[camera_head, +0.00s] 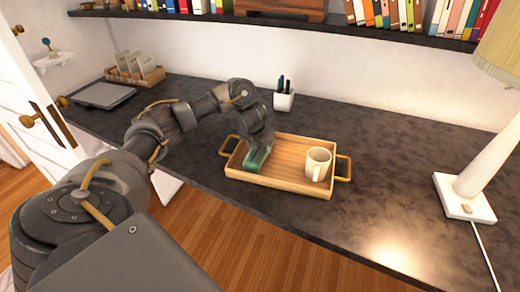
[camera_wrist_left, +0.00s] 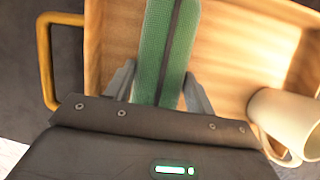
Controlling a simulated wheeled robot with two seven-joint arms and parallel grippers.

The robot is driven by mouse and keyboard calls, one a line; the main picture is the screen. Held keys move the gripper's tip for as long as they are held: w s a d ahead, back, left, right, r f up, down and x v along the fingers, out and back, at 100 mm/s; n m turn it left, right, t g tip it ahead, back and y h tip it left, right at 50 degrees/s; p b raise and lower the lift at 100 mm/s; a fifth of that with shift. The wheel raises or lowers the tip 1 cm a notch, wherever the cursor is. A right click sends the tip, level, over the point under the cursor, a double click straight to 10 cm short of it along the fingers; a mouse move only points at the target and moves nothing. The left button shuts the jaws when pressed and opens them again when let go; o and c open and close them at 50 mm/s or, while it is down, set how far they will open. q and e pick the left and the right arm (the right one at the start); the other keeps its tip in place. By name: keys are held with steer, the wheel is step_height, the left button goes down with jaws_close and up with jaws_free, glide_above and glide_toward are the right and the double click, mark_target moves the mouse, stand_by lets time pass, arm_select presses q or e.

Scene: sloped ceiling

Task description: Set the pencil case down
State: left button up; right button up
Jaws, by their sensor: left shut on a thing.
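A green pencil case (camera_head: 256,158) is at the left part of a wooden tray (camera_head: 288,184) on the dark desk. It also shows in the left wrist view (camera_wrist_left: 164,50) as a green strip with a dark band down its middle. My left gripper (camera_wrist_left: 160,88) is shut on it, with a grey finger on each side. In the head view the left gripper (camera_head: 258,146) comes down over the tray's left end. I cannot tell whether the case touches the tray's floor. My right gripper is not in view.
A white mug (camera_head: 318,164) stands in the tray's right part. A pen cup (camera_head: 284,98) stands behind the tray. A lamp (camera_head: 466,195) is at the right, a closed laptop (camera_head: 103,95) and a wooden rack (camera_head: 134,75) at the left. The desk right of the tray is clear.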

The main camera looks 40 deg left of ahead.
arm_select(q)
steer(key=o, duration=1.2)
steer(key=shift+f, duration=0.1)
steer(key=p+v, duration=0.5)
steer(key=v, duration=0.5)
steer(key=shift+r, duration=0.35)
steer(key=shift+s+d+r+p, duration=0.15)
steer(key=shift+s+r+p, duration=0.3)
steer(key=shift+r, duration=0.15)
